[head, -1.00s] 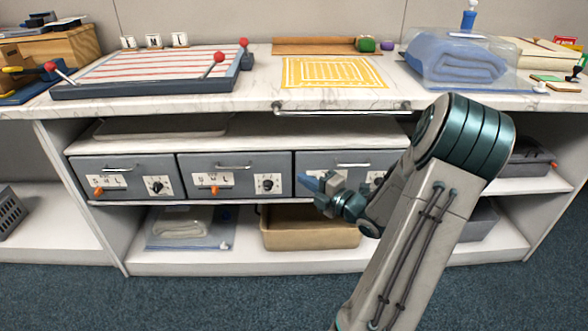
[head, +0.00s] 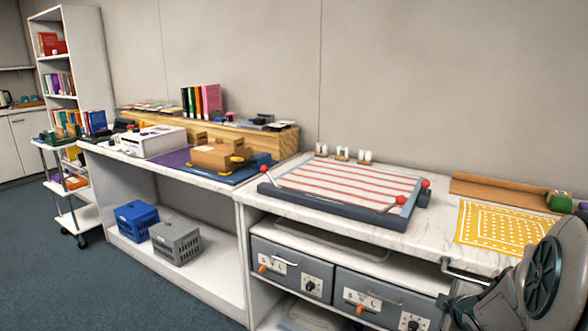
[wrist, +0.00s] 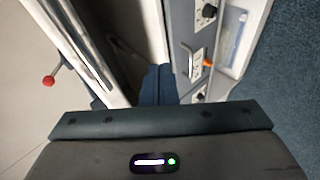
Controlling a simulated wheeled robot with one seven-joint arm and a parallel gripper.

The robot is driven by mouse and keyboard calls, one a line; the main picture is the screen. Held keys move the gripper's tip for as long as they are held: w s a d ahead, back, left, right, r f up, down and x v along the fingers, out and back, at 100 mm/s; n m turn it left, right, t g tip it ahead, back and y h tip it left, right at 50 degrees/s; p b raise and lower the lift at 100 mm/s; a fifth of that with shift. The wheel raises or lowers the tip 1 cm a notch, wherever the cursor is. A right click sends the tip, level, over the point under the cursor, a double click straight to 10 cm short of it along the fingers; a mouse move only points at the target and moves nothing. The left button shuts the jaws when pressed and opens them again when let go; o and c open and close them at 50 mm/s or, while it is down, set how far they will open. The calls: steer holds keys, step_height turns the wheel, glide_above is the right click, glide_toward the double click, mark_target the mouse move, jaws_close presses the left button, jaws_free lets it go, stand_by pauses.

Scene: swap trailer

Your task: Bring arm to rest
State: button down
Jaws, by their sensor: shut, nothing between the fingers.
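My arm (head: 545,275) shows in the lower right corner of the head view, in front of the counter and its drawers, and is cut off by the frame edge. In the wrist view, my gripper (wrist: 158,84) shows as dark blue fingers beyond the wide wrist housing, shut and empty. It is close to the grey drawer fronts (wrist: 182,30) and the pale counter edge (wrist: 90,60). I cannot tell if anything touches.
A striped board (head: 340,190) with red-knobbed levers lies on the marble counter (head: 440,225), left of a yellow patterned mat (head: 500,225). Blue (head: 137,220) and grey (head: 176,240) crates sit on a low shelf. The carpet (head: 100,285) at front left is clear.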

steer(key=s+a+r+m+g+p, duration=0.2)
steer(key=s+a+r+m+p, duration=0.15)
steer(key=r, duration=0.25)
steer(key=s+a+r+m+g+h+p, duration=0.1)
steer(key=s+a+r+m+p, duration=0.1)
steer(key=a+r+p, duration=0.25)
steer(key=s+a+r+m+g+p, duration=0.2)
steer(key=s+a+r+m+p, duration=0.1)
steer(key=r, duration=0.3)
steer(key=s+a+r+m+g+y+p, duration=0.3)
steer(key=s+a+r+p, duration=0.3)
steer(key=s+a, duration=0.3)
steer(key=s+r+m, duration=0.1)
steer(key=s, duration=0.1)
steer(key=shift+s+a+r, duration=0.25)
steer(key=shift+s+a, duration=0.1)
